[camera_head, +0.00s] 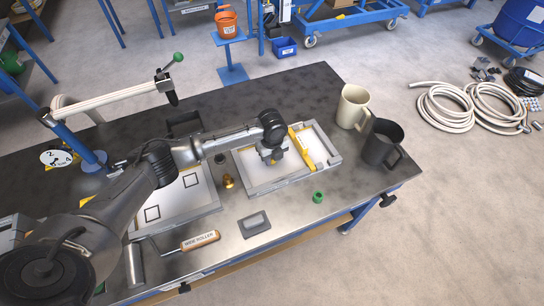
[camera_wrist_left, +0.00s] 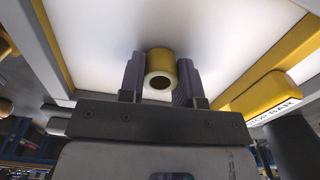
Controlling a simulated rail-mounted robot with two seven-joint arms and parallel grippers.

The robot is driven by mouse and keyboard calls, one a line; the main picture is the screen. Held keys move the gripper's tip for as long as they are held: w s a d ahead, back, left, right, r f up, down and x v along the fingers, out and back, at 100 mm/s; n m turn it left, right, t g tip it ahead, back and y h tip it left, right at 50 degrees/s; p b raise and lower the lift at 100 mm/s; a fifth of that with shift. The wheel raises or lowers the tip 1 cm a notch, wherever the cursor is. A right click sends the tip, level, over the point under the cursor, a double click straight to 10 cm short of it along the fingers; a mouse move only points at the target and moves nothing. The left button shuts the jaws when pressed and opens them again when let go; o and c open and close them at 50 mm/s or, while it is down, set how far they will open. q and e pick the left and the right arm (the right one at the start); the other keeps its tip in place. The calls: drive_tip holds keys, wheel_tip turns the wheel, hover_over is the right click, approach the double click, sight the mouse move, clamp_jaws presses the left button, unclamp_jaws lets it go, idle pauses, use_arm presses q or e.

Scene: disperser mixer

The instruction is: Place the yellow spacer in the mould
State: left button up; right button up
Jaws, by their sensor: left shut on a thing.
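My left gripper (camera_head: 272,156) is over the mould (camera_head: 283,181), a shallow grey frame with a white floor. In the left wrist view, the gripper (camera_wrist_left: 160,78) is shut on the yellow spacer (camera_wrist_left: 161,57), a short hollow cylinder between the two fingers. Its open end faces the camera, and the white mould floor (camera_wrist_left: 95,30) shows behind it. I cannot tell whether the spacer touches the floor. In the head view the gripper mostly hides the spacer. My right gripper is in neither view.
A yellow bar (camera_head: 301,147) lies across the mould, close to the gripper's right.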

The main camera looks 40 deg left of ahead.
use_arm(q)
drive_tip(key=o, duration=0.9)
drive_tip(key=shift+f, duration=0.15)
wheel_tip(320, 180, up, 12)
drive_tip(key=shift+r+p, duration=0.2)
drive_tip(key=shift+p, duration=1)
